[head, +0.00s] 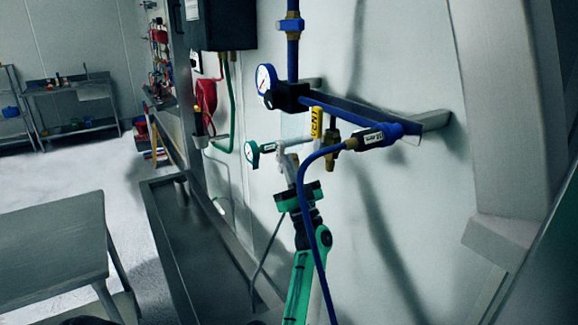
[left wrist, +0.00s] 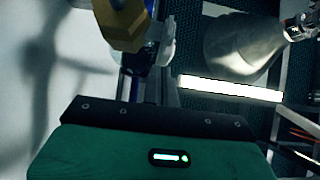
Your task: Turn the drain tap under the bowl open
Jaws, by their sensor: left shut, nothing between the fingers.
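My left gripper (head: 291,163) points up at the wall piping from below, at the end of my green and black arm. It is shut and empty. Just above it to the right is a small brass fitting (head: 332,144), with a yellow VENT handle (head: 316,123) beside it. In the left wrist view a brass hexagonal part (left wrist: 118,22) is close ahead of the gripper's green housing. I cannot tell whether the gripper touches it. I cannot make out the bowl or tell which part is its drain tap. My right gripper is not in view.
A blue pipe with a round gauge (head: 265,79) and a wall bracket (head: 434,120) sit above. A blue hose (head: 303,205) loops down in front of my arm. A grey table (head: 55,240) stands at left.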

